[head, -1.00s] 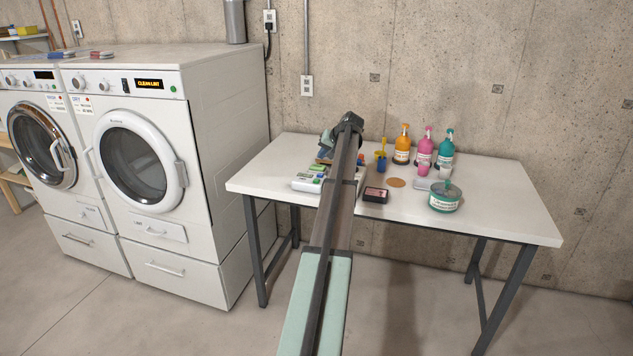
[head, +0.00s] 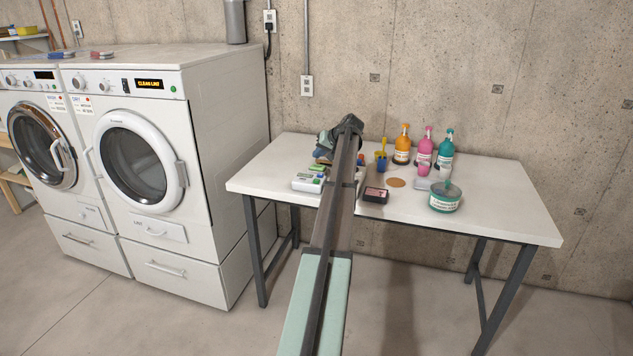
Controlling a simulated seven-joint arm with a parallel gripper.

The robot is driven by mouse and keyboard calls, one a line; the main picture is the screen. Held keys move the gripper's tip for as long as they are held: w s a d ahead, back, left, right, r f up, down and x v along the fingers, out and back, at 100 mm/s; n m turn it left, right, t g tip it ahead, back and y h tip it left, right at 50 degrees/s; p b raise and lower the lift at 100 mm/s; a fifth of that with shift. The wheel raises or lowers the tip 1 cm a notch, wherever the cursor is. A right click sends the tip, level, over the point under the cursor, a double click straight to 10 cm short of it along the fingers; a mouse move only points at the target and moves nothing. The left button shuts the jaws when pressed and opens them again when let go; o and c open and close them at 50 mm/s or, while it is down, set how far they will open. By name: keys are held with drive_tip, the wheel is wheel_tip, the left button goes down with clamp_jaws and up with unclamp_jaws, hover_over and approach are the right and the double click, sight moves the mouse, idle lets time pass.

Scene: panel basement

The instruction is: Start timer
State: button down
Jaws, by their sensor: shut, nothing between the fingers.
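A small white device with green buttons and a greyish display (head: 309,181), which looks like the timer, lies on the left part of the white table. My arm covers its right side, and I cannot read the display. My gripper (head: 324,152) is at the far end of my arm, above and just behind the device. It is shut and empty. Its fingertips are small and partly hidden, so I cannot tell whether they touch anything.
On the white table (head: 500,215) stand an orange bottle (head: 402,145), a pink bottle (head: 425,147), a teal bottle (head: 446,150), a teal tub (head: 445,199) and a dark red-topped box (head: 375,195). Left is a white dryer (head: 222,130). The table's right end is clear.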

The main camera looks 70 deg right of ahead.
sight(319, 181)
drive_tip(key=shift+f, duration=3.85)
drive_tip(key=shift+f, duration=0.15)
drive_tip(key=shift+f, duration=0.3)
drive_tip(key=shift+f, duration=0.45)
drive_tip(key=shift+r, duration=0.9)
drive_tip(key=shift+r, duration=2.5)
